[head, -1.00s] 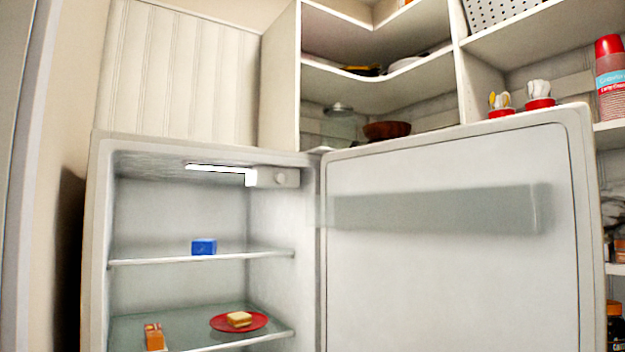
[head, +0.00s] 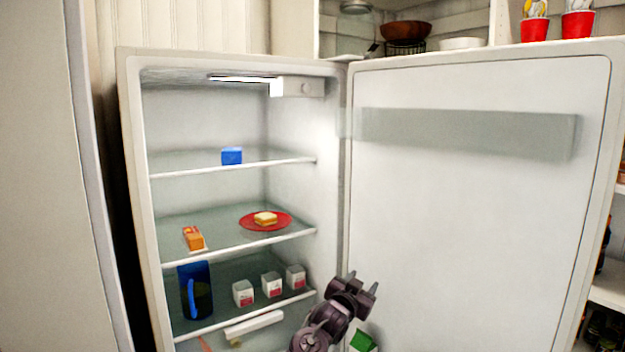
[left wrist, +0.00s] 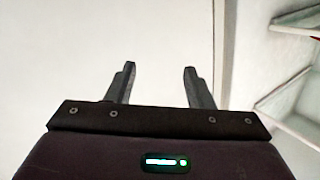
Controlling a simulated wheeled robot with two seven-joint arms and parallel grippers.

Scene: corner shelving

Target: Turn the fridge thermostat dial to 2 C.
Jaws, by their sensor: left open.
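The fridge (head: 130,130) stands open, its door (head: 470,210) swung out to the right. The thermostat dial (head: 305,89) is a small round knob on the white box (head: 287,88) under the fridge ceiling, at the end of the lit lamp. Its marks are too small to read. My left gripper (head: 364,283) is low in the head view, in front of the fridge's right edge and the door, well below the dial. In the left wrist view its two fingers (left wrist: 158,80) are apart with nothing between them. My right gripper is not in view.
Fridge shelves hold a blue box (head: 232,155), a red plate with a sandwich (head: 265,220), an orange carton (head: 194,238), a blue jug (head: 196,295) and small white cartons (head: 271,284). A clear door bin (head: 465,133) juts from the door. Space before the dial looks free.

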